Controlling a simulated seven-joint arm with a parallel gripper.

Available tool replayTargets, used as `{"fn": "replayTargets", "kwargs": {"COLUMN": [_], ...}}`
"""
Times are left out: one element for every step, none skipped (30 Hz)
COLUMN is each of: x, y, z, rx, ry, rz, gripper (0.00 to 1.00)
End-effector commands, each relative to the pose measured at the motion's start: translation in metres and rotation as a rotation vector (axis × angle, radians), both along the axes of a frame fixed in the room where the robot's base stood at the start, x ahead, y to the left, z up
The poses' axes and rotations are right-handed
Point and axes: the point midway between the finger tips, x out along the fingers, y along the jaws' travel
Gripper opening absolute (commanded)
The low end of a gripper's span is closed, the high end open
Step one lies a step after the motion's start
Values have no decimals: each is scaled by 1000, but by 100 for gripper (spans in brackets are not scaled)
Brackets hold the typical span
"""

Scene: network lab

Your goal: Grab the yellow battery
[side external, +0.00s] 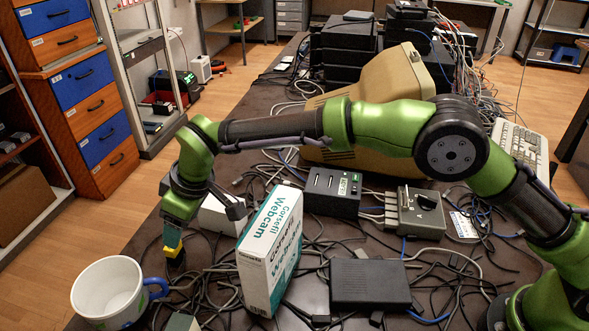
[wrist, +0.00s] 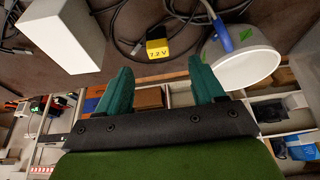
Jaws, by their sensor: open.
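The yellow battery (wrist: 157,49), marked 7.2 V and with a black part, lies on the dark table among cables. In the wrist view it sits just beyond my fingertips, roughly centred between them. In the side view the battery (side external: 173,249) is right below the fingers. My gripper (wrist: 161,66) is open, with two teal fingers apart and nothing between them. In the side view my gripper (side external: 178,222) points down close above the battery, and one finger hides the other.
A white mug (side external: 105,290) with a blue handle stands close by at the left. A white box (side external: 222,214) and an upright webcam box (side external: 270,252) stand to the right. Loose cables surround the battery. A black drive-like box (side external: 369,284) lies farther right.

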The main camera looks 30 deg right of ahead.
Motion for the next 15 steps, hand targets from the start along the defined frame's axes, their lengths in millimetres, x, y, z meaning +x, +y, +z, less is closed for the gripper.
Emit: {"fn": "replayTargets", "kwargs": {"x": [3,5,7,9,10,12,13,14,15,16,16,17,17,18,19], "y": [3,5,7,8,10,11,12,13,14,15,15,15,15,16,16], "z": [-12,-18,-26,-31,-35,-41,-44,-47,-50,-51,-52,-54,-56,-59,-63], "rx": [-2,-1,-1,-1,-1,0,0,1,1,1,1,1,1,1,1], "ry": [2,1,2,2,2,1,1,1,0,0,0,0,0,1,1], "rz": [0,0,-1,-2,-2,-2,-2,-2,-2,-2,-2,-2,-2,-2,-2], "gripper": [68,68,68,68,68,68,68,68,68,68,68,68,68,68,68]}}
